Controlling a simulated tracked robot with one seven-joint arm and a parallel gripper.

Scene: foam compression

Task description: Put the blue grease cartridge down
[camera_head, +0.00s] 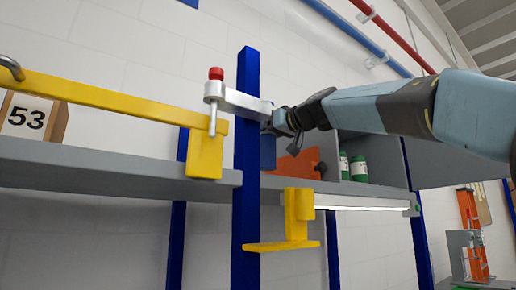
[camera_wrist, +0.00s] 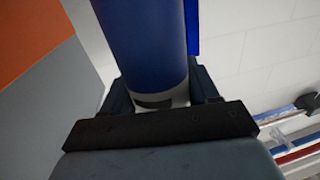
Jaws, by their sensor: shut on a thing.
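The blue grease cartridge (camera_wrist: 147,38) is a blue cylinder with a pale end band, filling the upper middle of the wrist view. My gripper (camera_wrist: 160,88) is shut on it, with one dark finger on each side of the pale end. In the head view my gripper (camera_head: 279,124) is just right of the blue upright post, above the grey shelf. A dark blue patch of the cartridge (camera_head: 267,152) shows below it, partly hidden by the post. I cannot tell whether the cartridge touches the shelf.
The blue post (camera_head: 245,200) and a silver clamp with a red knob (camera_head: 216,74) stand close left of my gripper. An orange piece (camera_head: 298,165) and green containers (camera_head: 358,168) are to the right on the shelf. A yellow bar (camera_head: 110,97) crosses the left.

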